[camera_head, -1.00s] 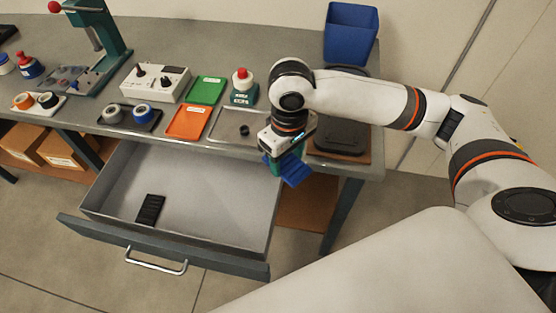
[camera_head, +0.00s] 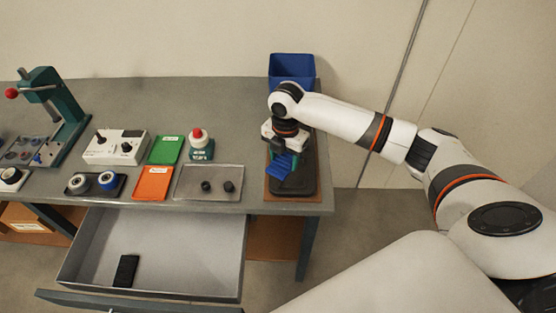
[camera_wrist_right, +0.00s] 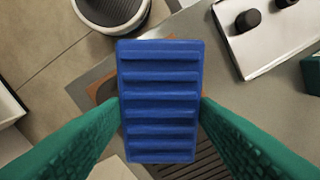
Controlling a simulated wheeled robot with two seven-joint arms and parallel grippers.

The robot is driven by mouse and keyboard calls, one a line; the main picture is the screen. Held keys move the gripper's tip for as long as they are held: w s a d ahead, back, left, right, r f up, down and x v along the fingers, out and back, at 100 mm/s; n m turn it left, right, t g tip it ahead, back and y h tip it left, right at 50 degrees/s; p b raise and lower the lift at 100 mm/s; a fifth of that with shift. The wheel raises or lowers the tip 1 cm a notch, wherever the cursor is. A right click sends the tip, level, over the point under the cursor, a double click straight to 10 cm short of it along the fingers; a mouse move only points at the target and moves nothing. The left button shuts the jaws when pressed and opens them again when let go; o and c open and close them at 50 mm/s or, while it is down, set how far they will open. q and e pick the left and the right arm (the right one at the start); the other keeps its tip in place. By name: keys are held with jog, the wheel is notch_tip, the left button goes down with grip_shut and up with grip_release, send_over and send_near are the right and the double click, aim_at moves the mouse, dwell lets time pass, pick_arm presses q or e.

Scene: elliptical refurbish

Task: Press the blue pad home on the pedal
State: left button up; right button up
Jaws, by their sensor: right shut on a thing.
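My right gripper (camera_head: 283,150) is shut on the blue pad (camera_head: 281,169). In the right wrist view the ribbed blue pad (camera_wrist_right: 160,100) sits between the two green fingers, its ridges facing the camera. The black pedal (camera_head: 300,181) lies on a brown board at the right end of the bench. In the head view the pad overlaps the pedal's left part. A dark slatted surface shows beneath the pad in the wrist view; I cannot tell whether the pad touches it. My left gripper is out of view.
A metal tray (camera_head: 196,194) with two dark knobs lies left of the pedal. A blue bin (camera_head: 291,67) stands behind my gripper. The open drawer (camera_head: 190,270) holds a black ribbed pad (camera_head: 126,270). Orange (camera_head: 153,184) and green (camera_head: 166,149) trays lie further left.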

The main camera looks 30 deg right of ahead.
jog(key=d+n+p, duration=0.1)
jog(key=n, duration=0.1)
jog(key=w+d+n+p, duration=0.1)
jog(key=d+n, duration=0.1)
jog(key=shift+w+d+f+n, duration=0.2)
jog(key=shift+d+n, duration=0.3)
jog(key=shift+n, duration=0.5)
jog(key=shift+f+b, duration=2.75)
jog(key=shift+f, duration=0.15)
jog(key=shift+p, duration=0.4)
jog(key=shift+f+b, duration=0.35)
jog(key=shift+f, duration=0.3)
jog(key=o, duration=1.1)
